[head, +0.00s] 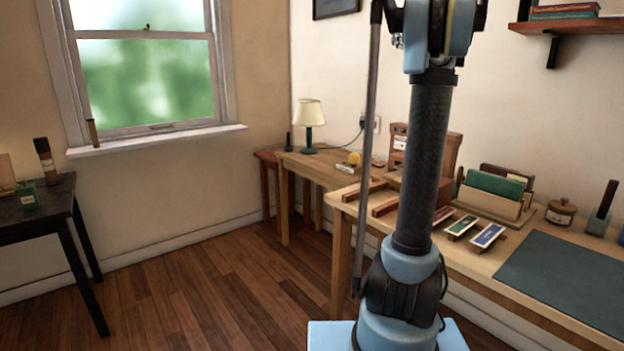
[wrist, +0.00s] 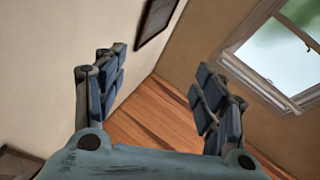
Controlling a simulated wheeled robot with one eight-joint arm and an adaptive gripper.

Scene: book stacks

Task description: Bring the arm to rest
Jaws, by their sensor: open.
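My gripper (wrist: 160,95) shows in the wrist view with its two blue-and-black fingers spread wide apart. It is open and nothing is between the fingers. Behind it are the wood floor, a wall with a dark frame, and the window. In the head view my arm (head: 422,165) stands upright right of the middle, its upper part running out of the top of the picture. My gripper is not visible in the head view.
A wooden desk (head: 484,257) with books, coloured strips and a dark mat (head: 570,281) stands behind and right of my arm. A black table (head: 58,212) stands at the left. A shelf (head: 575,27) hangs at upper right. The floor (head: 200,300) between is clear.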

